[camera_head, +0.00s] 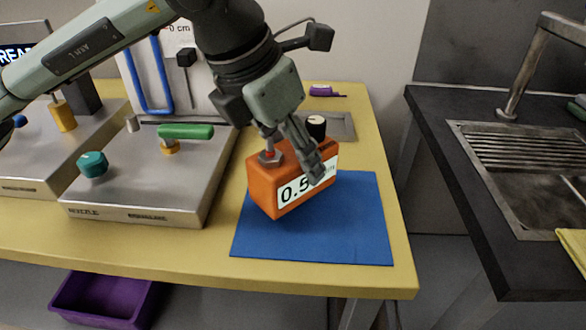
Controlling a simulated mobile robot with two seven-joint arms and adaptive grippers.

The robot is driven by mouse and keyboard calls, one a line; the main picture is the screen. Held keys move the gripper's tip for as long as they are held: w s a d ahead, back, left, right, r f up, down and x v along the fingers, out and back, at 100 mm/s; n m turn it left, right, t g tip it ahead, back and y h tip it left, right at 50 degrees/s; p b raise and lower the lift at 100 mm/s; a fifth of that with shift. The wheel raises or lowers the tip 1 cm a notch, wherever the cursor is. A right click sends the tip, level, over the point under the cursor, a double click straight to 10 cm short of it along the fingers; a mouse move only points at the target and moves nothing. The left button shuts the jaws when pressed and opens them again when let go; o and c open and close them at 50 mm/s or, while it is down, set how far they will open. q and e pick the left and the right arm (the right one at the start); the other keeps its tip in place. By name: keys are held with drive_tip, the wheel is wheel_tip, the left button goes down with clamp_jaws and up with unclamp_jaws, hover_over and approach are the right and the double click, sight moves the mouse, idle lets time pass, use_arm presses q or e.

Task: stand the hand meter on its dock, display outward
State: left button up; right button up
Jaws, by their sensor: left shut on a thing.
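The hand meter (262,190) is an orange box with a white display reading "0.5" and further figures hidden by a finger. Its display faces the front of the table, and the box looks somewhat tilted. My left gripper (293,161) is shut on the meter from above, one finger across the display side. The meter is over the back left part of a blue mat (330,235); whether it touches the mat I cannot tell. A grey metal plate (345,123), possibly the dock, lies behind it, partly hidden. My right gripper is not in view.
A metal apparatus (140,195) with a teal knob and green handle stands left on the yellow table (190,253). A purple item (325,91) lies at the back. A dark counter with a sink (525,180) is to the right. The mat's front is clear.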

use_arm(q)
drive_tip(key=shift+f, duration=1.65)
